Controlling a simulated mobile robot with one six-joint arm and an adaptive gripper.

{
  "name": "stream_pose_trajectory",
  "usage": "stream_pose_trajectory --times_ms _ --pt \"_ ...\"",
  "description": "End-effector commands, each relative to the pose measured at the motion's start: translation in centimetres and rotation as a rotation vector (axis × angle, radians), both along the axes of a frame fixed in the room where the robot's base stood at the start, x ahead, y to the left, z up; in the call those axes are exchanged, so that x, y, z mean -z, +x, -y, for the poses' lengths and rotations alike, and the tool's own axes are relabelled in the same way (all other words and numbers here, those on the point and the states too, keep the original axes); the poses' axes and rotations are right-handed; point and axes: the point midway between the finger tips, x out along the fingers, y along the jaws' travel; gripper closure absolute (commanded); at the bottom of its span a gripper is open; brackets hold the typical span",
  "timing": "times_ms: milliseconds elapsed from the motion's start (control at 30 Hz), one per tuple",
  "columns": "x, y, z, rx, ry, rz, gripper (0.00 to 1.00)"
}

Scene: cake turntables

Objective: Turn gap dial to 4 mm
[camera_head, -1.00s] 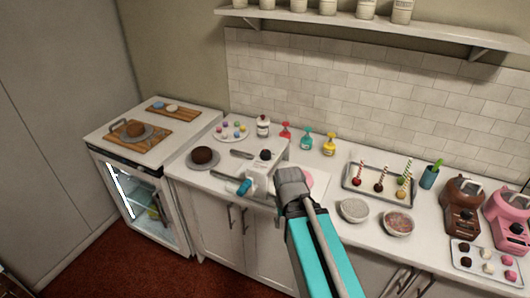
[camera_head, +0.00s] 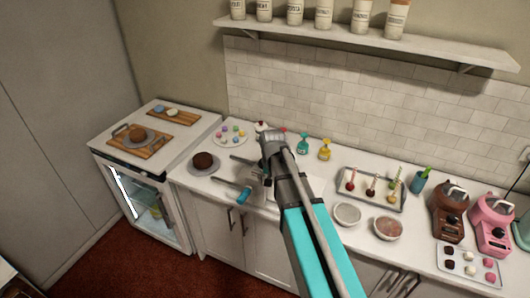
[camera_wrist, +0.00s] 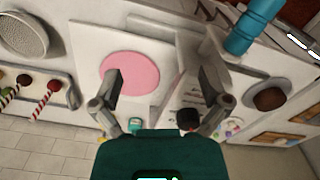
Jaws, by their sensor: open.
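A white machine (camera_wrist: 192,75) with a teal handle (camera_wrist: 255,22) stands on the counter. A black round knob (camera_wrist: 188,117), apparently the gap dial, shows on it in the wrist view, close to my gripper's right finger; its setting cannot be read. A pale panel with small dark marks lies beside it. My gripper (camera_wrist: 163,88) is open, with nothing between its fingers. In the head view my gripper (camera_head: 272,142) is over the machine and hides most of it, including the knob; the teal handle (camera_head: 244,195) sticks out at the front.
A pink disc (camera_wrist: 130,73) lies beside the machine. A brown cake (camera_head: 203,161) and a plate of coloured sweets (camera_head: 229,133) stand left. Bottles (camera_head: 324,150) stand behind; bowls (camera_head: 388,228) and a tray of cake pops (camera_head: 376,187) stand right. A shelf (camera_head: 370,40) hangs above.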

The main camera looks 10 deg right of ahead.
Motion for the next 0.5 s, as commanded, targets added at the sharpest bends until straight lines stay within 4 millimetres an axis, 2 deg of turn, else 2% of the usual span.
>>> stream_pose_trajectory --times_ms 33,200,400,500 --pt "-2.1 2.3 0.0 0.030 0.000 0.000 0.04" --pt "-5.4 7.1 0.0 0.134 0.000 0.000 0.04" --pt "-8.6 12.1 0.0 0.246 0.001 0.000 0.04" --pt "-9.7 13.8 0.1 0.286 0.001 0.001 0.04"
